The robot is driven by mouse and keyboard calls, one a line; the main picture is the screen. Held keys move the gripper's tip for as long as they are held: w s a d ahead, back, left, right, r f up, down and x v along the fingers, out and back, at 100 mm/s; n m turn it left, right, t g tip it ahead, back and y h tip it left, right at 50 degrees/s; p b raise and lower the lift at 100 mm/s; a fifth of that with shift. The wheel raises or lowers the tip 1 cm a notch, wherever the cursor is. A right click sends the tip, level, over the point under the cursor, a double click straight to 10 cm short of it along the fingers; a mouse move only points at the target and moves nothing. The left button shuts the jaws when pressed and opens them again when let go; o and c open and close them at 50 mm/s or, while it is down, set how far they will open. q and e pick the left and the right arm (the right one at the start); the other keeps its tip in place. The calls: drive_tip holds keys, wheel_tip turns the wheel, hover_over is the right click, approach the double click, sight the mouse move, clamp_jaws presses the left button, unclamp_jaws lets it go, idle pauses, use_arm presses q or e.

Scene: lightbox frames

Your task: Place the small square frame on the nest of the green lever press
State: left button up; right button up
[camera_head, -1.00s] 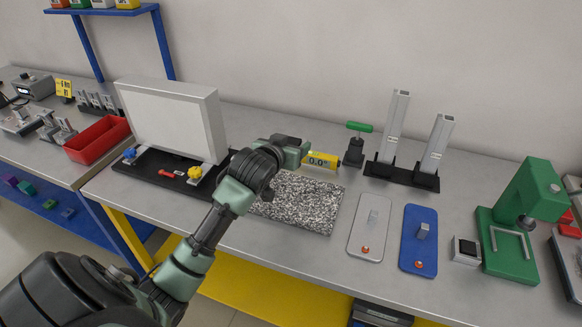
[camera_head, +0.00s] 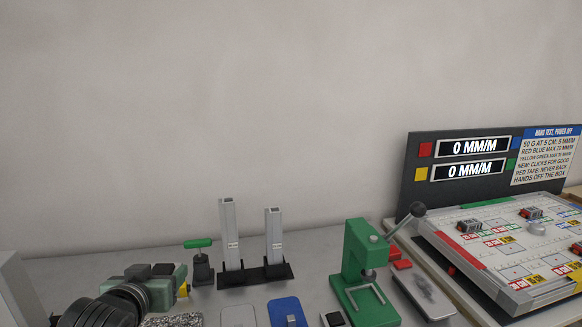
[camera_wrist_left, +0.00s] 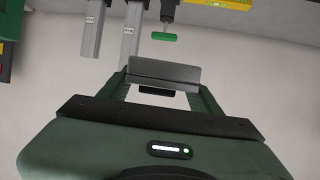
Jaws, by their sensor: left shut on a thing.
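My left gripper (camera_head: 170,280) is at the lower left of the head view, away from the press. In the left wrist view it is shut on a flat grey piece (camera_wrist_left: 163,72), which spans between its fingers. I take this for the small square frame, seen nearly edge-on; its opening does not show. The green lever press (camera_head: 357,250) stands right of centre, with its dark-knobbed lever slanting up to the right. Its nest (camera_head: 380,294), a light grey bracket on the green base, looks empty. My right gripper is not in view.
Two grey posts (camera_head: 230,235) on a black base and a green-handled clamp (camera_head: 199,243) stand between gripper and press. A blue plate (camera_head: 276,309) and a small black-topped square box (camera_head: 334,318) lie before the press. A display board (camera_head: 462,150) rises at the right.

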use_arm(q)
drive_tip(key=s+d+r+m+h, duration=0.1)
drive_tip(key=s+d+r, duration=0.3)
drive_tip(key=d, duration=0.3)
drive_tip(key=shift+s, duration=0.85)
drive_tip(key=shift+r, duration=0.1)
